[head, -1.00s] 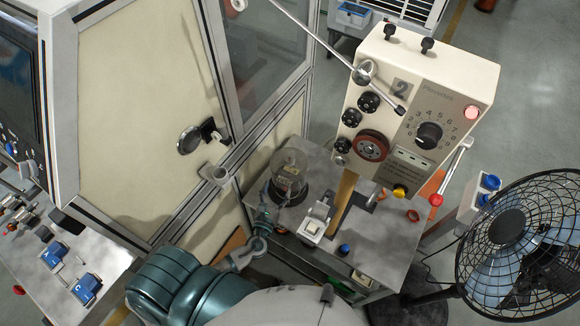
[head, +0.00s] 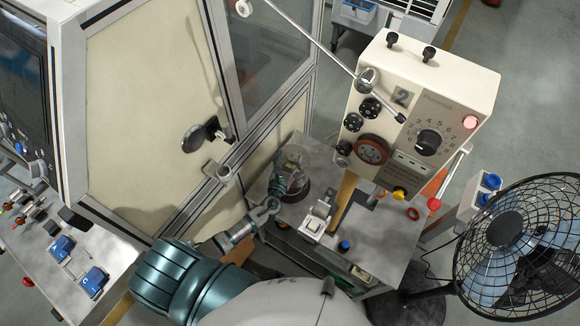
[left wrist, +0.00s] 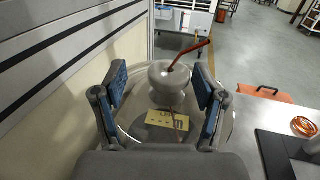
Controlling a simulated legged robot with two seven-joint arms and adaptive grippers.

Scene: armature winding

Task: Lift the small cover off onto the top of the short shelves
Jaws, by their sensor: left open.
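The small cover is a clear dome (head: 301,157) on the grey worktop beside the beige machine. My left gripper (head: 281,180) is at its near left side in the head view. In the left wrist view the gripper (left wrist: 160,78) is open, its two blue-padded fingers apart. A rounded grey form (left wrist: 172,92) shows between them, within the clear cover (left wrist: 228,124). A yellow label shows lower down. I cannot tell whether the fingers touch the cover. I cannot make out for certain which piece is the short shelves. My right gripper is not in view.
The beige drill-like machine (head: 428,110) with knobs and a long lever stands right of the cover. A cream cabinet (head: 150,120) rises at the left. A black fan (head: 515,245) stands at the right. The worktop (head: 375,232) has small items and some bare room.

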